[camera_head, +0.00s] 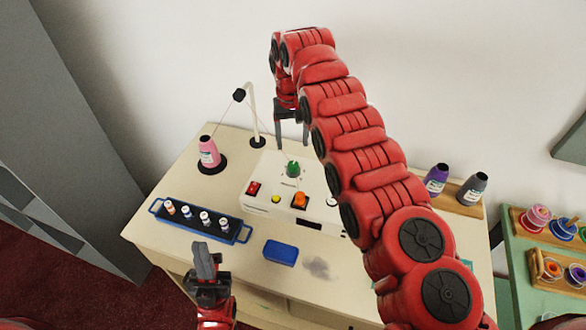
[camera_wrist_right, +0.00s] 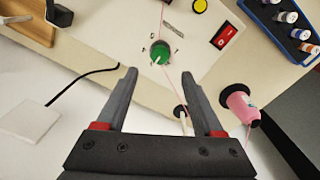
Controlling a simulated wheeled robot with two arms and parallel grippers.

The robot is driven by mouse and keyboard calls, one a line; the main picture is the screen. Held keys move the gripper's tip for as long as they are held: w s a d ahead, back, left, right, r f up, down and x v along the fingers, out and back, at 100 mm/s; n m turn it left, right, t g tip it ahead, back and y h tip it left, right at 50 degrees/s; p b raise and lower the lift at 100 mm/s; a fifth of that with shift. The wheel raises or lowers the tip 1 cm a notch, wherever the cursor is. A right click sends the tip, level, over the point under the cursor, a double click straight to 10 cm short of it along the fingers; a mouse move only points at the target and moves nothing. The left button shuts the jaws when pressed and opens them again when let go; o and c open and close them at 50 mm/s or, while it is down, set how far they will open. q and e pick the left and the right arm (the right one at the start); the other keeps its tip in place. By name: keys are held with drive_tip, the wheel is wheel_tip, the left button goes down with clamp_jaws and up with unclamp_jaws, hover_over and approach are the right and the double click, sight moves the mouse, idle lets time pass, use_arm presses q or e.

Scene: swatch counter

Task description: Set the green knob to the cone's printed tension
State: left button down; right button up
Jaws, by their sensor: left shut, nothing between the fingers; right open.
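The green knob (camera_head: 293,168) sits on the top of a white machine (camera_head: 262,178). In the right wrist view the knob (camera_wrist_right: 160,53) has a white pointer line and printed marks around it. The pink cone (camera_head: 209,152) stands on a black base at the table's back left; it also shows in the right wrist view (camera_wrist_right: 242,105). Its label is too small to read. My right gripper (camera_head: 291,128) is open and empty, above and behind the knob; its fingers (camera_wrist_right: 160,85) point toward it without touching. My left gripper (camera_head: 203,262) is shut and empty at the table's front edge.
A blue tray (camera_head: 240,236) of small spools and a blue block (camera_head: 280,253) lie in front of the machine. A red switch (camera_head: 254,188), a yellow button (camera_head: 276,199) and an orange knob (camera_head: 300,200) are on it. A thread guide post (camera_head: 254,115) rises behind.

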sight(293, 164)
wheel_tip(293, 164, down, 7)
drive_tip(key=p, duration=0.2)
drive_tip(key=shift+f+p, duration=0.2)
drive_tip(key=shift+p, duration=0.1)
drive_tip(key=shift+s+f, duration=0.15)
drive_tip(key=shift+f, duration=0.2)
clamp_jaws()
